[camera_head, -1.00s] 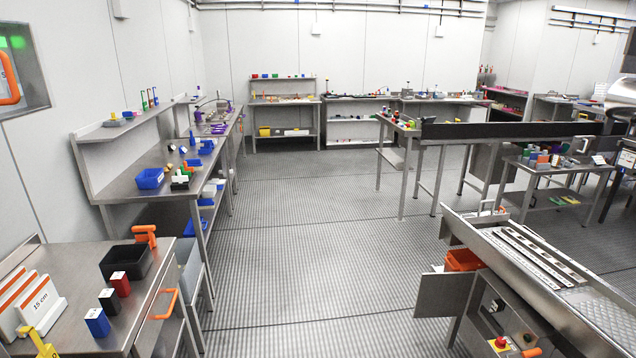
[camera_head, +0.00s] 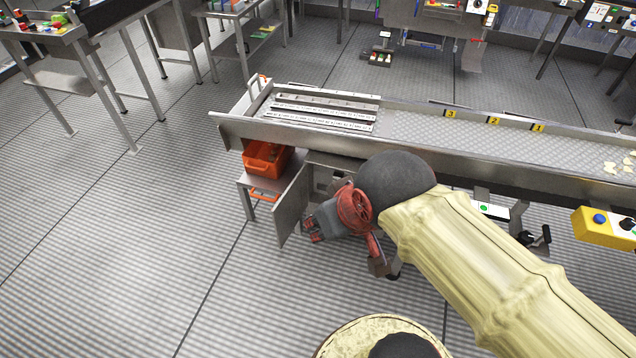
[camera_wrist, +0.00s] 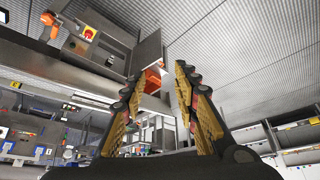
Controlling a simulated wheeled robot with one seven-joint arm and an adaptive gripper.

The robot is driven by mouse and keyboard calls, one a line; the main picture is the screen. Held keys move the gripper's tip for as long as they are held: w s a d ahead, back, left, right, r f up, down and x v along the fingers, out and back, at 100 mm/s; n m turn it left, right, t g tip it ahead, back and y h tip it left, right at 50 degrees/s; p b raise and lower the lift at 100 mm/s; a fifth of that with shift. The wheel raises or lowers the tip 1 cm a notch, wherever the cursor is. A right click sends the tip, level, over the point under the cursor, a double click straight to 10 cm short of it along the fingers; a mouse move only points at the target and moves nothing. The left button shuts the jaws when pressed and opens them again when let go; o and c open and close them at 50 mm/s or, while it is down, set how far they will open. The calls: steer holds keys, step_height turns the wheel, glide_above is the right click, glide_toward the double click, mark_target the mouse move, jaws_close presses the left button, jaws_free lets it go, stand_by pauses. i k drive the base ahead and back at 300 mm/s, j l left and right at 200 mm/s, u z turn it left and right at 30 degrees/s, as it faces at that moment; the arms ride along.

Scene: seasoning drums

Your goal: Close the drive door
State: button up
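The drive door is a flat grey metal panel (camera_head: 293,204) under the left part of the conveyor. It stands open, swung out from the drive housing. My gripper (camera_head: 313,229) is just right of the door in the head view, low under the conveyor edge; whether it touches the door cannot be told. In the wrist view the door (camera_wrist: 147,52) shows upside down, beyond the fingertips. My gripper's two fingers (camera_wrist: 160,74) are spread apart with nothing between them. My arm hides much of the housing opening.
The long conveyor (camera_head: 450,128) runs above the door. An orange bin (camera_head: 266,158) sits on a shelf left of the door. A yellow control box (camera_head: 605,228) hangs at the right. The floor left of and in front of the door is clear.

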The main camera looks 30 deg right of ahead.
mark_target(288, 209)
steer(key=i+j+z, duration=0.3)
steer(key=j+z, duration=0.2)
steer(key=i+j+z, duration=0.15)
steer(key=j+z, duration=0.3)
steer(key=j, duration=0.2)
steer(key=i+j+z, duration=0.1)
steer(key=j+z, duration=0.4)
steer(key=j, duration=0.2)
steer(key=j+z, duration=0.5)
steer(key=j, duration=0.15)
steer(key=i+j, duration=0.25)
steer(key=j, duration=0.2)
steer(key=k+l, duration=0.2)
steer(key=k+l+z, duration=0.1)
steer(key=l, duration=0.3)
steer(key=k, duration=0.1)
